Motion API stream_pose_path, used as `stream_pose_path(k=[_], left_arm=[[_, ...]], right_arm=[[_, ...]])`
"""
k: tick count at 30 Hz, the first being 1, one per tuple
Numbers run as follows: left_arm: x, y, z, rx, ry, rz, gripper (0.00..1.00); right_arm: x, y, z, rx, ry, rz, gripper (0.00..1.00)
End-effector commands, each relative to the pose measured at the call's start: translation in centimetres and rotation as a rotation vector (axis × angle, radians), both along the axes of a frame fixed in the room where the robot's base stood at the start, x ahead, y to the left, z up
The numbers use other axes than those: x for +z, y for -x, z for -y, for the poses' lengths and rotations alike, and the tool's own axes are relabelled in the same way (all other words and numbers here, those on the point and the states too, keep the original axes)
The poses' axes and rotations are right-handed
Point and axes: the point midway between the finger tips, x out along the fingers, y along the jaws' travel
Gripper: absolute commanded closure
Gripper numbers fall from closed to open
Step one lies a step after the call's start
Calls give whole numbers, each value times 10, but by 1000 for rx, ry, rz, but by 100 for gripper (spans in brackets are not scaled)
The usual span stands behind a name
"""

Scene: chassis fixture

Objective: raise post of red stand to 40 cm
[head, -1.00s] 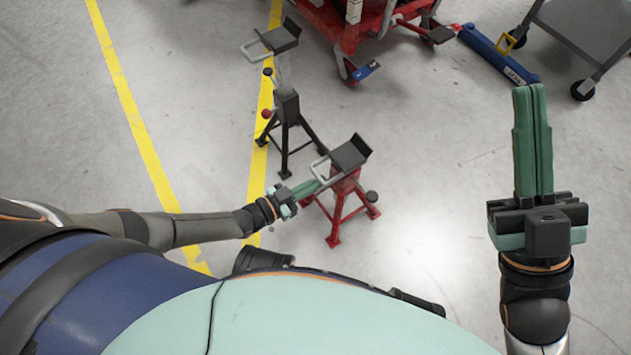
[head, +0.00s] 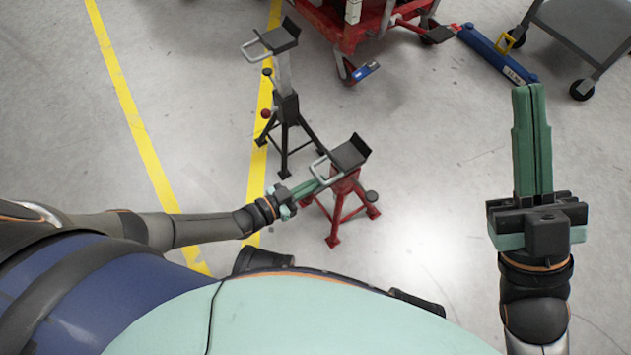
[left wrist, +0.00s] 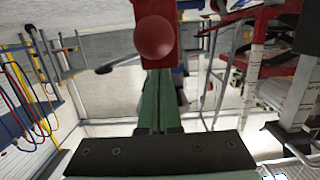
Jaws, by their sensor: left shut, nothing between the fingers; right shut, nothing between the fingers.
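The saddle sits close above the red body. A dark knob (head: 371,196) is on its right side. My left gripper (head: 314,186) is shut and empty, its green fingertips close to the stand's left side below the handle. In the left wrist view a red ball knob (left wrist: 155,38) is just beyond the fingertips; contact cannot be told. My right gripper (head: 530,90) is shut, empty and away from the stand.
A black stand (head: 286,108) with a raised saddle (head: 279,38) stands behind the red one, by a yellow floor line. A red wheeled frame (head: 345,30), a blue jack (head: 495,54) and a grey cart (head: 585,40) are at the back. The floor right of the red stand is clear.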

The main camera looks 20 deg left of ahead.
Motion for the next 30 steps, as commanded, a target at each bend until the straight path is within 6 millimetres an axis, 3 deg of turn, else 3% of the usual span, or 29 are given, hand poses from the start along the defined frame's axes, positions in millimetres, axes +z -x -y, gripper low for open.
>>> stream_pose_path(k=[13,30], left_arm=[[2,0,0,0,0,0,100],[42,0,0,1,3,2,100]], right_arm=[[2,0,0,-1,-1,0,100],[43,2,6,11,-37,11,100]])
